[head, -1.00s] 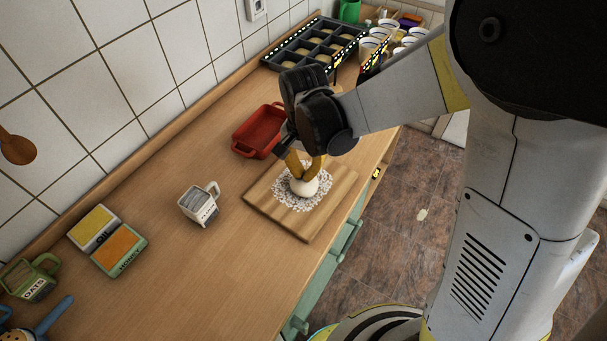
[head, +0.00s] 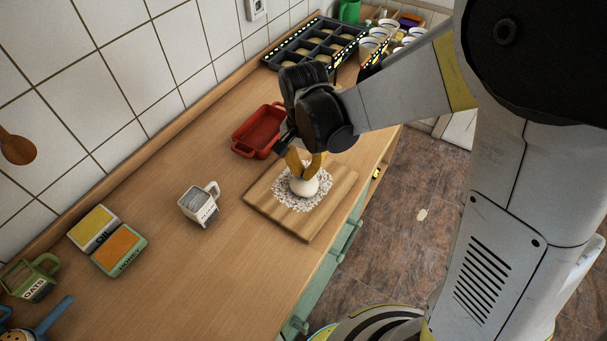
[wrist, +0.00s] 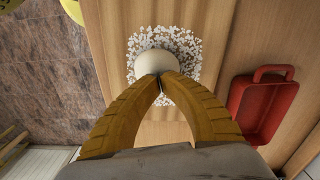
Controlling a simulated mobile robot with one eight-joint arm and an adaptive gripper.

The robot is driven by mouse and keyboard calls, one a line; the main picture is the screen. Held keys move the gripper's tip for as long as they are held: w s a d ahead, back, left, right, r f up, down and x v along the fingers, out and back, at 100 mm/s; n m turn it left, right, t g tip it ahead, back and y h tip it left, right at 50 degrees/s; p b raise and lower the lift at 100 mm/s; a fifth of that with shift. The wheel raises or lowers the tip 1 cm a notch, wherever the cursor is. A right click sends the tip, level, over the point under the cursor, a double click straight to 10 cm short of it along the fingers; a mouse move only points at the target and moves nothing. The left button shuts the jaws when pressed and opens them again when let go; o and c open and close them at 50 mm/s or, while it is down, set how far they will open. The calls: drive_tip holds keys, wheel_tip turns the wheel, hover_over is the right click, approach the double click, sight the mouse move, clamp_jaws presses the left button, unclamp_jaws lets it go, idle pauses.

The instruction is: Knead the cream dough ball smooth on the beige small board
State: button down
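The cream dough ball (head: 304,187) sits on a white speckled patch, which looks like flour, on the beige board (head: 262,198). The ball looks rounded and also shows in the wrist view (wrist: 155,62). My gripper (head: 305,174) points down over the ball. In the wrist view its two yellow fingers curve in and their tips (wrist: 160,76) meet at the ball's near edge. Nothing shows between them. The tips overlap the ball in the picture; I cannot tell whether they press on it or hover just above.
A red dish (head: 258,131) stands close behind the board. A mug (head: 199,205) is to the left, with oil (head: 94,228) and honey (head: 119,250) containers further left. A dark compartment tray (head: 290,50) and cups lie at the back. The counter's front edge runs beside the board.

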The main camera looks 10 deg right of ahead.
drive_tip(key=shift+r, duration=0.35)
drive_tip(key=shift+r+p, duration=0.45)
drive_tip(key=shift+r, duration=0.2)
drive_tip(key=shift+f, duration=0.15)
drive_tip(key=shift+s+d+f+b, duration=0.2)
drive_tip(key=shift+s+f+b, duration=0.4)
drive_tip(key=shift+s, duration=0.1)
drive_tip(key=shift+f, duration=0.6)
idle(0.4)
drive_tip(key=shift+w, duration=0.15)
drive_tip(key=shift+w+a, duration=0.2)
drive_tip(key=shift+w, duration=0.4)
